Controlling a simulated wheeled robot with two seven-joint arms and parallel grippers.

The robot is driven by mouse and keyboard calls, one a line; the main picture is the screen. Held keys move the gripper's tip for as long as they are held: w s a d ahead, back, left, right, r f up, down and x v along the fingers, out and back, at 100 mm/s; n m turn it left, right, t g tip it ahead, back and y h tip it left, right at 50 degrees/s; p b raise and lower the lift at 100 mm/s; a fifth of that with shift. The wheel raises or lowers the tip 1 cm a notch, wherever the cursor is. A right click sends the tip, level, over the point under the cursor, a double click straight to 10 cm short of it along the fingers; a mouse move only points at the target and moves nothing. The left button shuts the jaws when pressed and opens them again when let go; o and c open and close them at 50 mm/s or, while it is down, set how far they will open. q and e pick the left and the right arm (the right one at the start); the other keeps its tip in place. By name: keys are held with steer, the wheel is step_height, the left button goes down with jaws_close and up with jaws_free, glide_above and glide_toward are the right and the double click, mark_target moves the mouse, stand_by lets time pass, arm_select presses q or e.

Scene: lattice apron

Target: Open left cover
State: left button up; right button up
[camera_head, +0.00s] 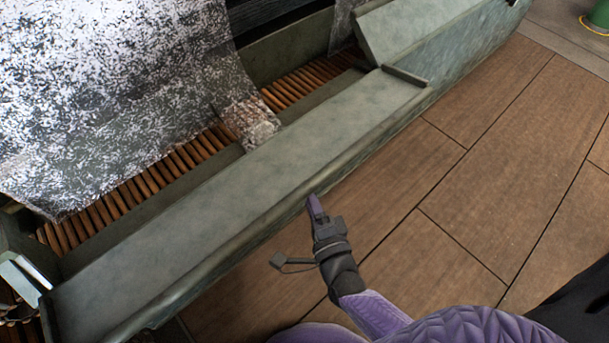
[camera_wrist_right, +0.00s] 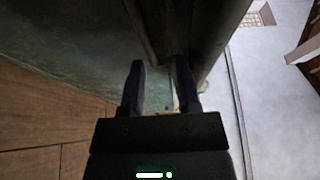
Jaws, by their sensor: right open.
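A long grey-green cover panel (camera_head: 250,190) lies flat and closed along the front of the lattice apron machine, with a rounded front edge. I take it for the left cover. My right gripper (camera_head: 314,203) is at the middle of that front edge. In the right wrist view its two dark fingers (camera_wrist_right: 161,88) are apart, with the dark lip of the machine's edge (camera_wrist_right: 160,45) just beyond and partly between them. I cannot tell whether they touch it. My left gripper is not in view.
A second, raised grey-green section (camera_head: 415,35) adjoins at upper right. Behind the panel are brown wooden slats (camera_head: 180,160) and a speckled white fibre sheet (camera_head: 100,90). Wood-tiled floor (camera_head: 500,150) is clear at right. A green object (camera_head: 595,22) stands at top right.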

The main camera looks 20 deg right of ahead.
steer(key=shift+s, duration=0.6)
steer(key=shift+s, duration=0.1)
